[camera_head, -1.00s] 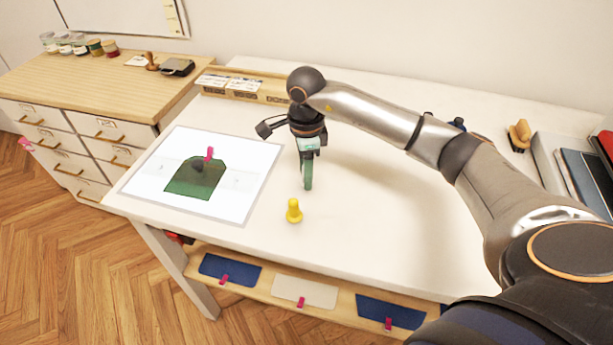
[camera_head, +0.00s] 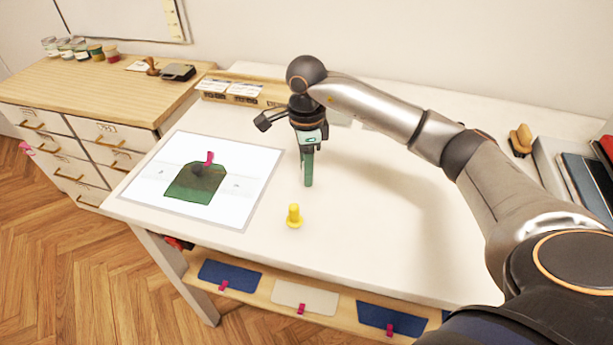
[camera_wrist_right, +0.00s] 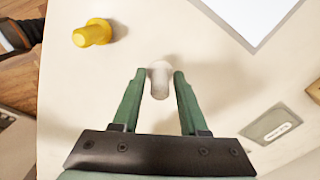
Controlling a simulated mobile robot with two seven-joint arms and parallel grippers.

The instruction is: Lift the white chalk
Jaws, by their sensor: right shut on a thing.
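My left gripper is not in view.
A white sheet with a green piece (camera_head: 195,184) lies to the left. A box (camera_head: 245,92) stands behind. Table space right of the gripper is clear.

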